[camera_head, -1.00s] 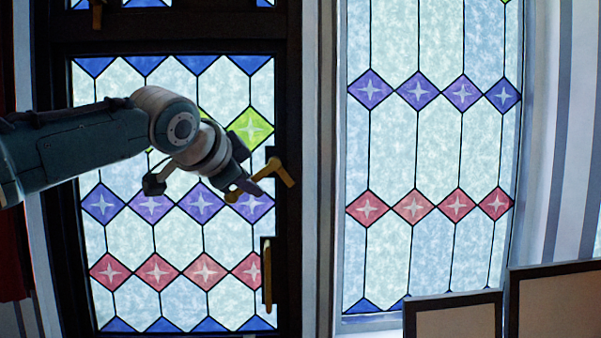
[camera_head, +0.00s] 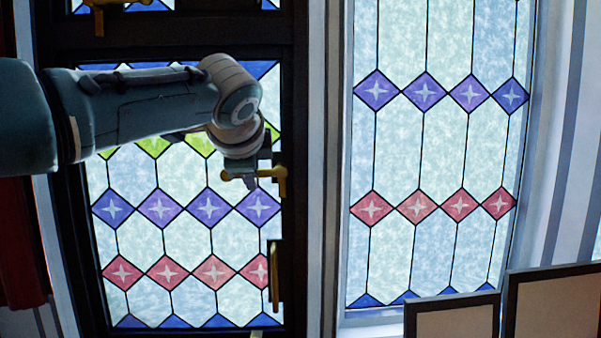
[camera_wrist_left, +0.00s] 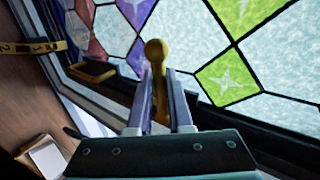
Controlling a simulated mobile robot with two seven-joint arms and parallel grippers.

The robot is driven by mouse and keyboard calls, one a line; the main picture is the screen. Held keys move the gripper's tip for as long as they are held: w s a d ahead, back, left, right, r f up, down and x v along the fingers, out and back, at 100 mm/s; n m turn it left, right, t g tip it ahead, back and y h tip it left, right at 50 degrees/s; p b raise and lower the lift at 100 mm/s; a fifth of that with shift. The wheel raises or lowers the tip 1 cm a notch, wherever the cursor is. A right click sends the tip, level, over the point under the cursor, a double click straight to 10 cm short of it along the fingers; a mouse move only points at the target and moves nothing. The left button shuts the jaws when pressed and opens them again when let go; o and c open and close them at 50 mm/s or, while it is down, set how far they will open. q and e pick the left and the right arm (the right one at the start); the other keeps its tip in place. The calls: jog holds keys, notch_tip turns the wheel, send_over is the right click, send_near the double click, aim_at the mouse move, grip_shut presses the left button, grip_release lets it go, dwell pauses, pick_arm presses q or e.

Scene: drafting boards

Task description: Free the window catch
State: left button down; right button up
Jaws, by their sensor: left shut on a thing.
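The brass window catch (camera_head: 281,180) sits on the right side of the dark frame of the left stained-glass window. Its arm points left, about level, with its end showing just past my gripper. My left gripper (camera_head: 248,174) is shut on the catch's arm. In the left wrist view, the catch's round knob (camera_wrist_left: 156,50) stands above the two fingers (camera_wrist_left: 163,88), with its stem between them. The fingers hide part of the stem. My right gripper is not in view.
A brass pull handle (camera_head: 274,277) is on the frame below the catch. Another brass fitting (camera_head: 98,20) is at the top left. A fixed stained-glass window (camera_head: 440,150) stands to the right. Dark-edged boards (camera_head: 452,318) fill the lower right corner.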

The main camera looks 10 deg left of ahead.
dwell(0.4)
pick_arm(q)
jog(key=c, duration=0.8)
grip_release()
jog(key=shift+c, duration=0.2)
jog(key=shift+s, duration=0.15)
jog(key=b+v, duration=0.5)
jog(key=v, duration=0.4)
jog(key=shift+s+r+b, duration=0.2)
jog(key=shift+s+b, duration=0.05)
jog(key=shift+b, duration=0.15)
jog(key=shift+d+f, duration=0.1)
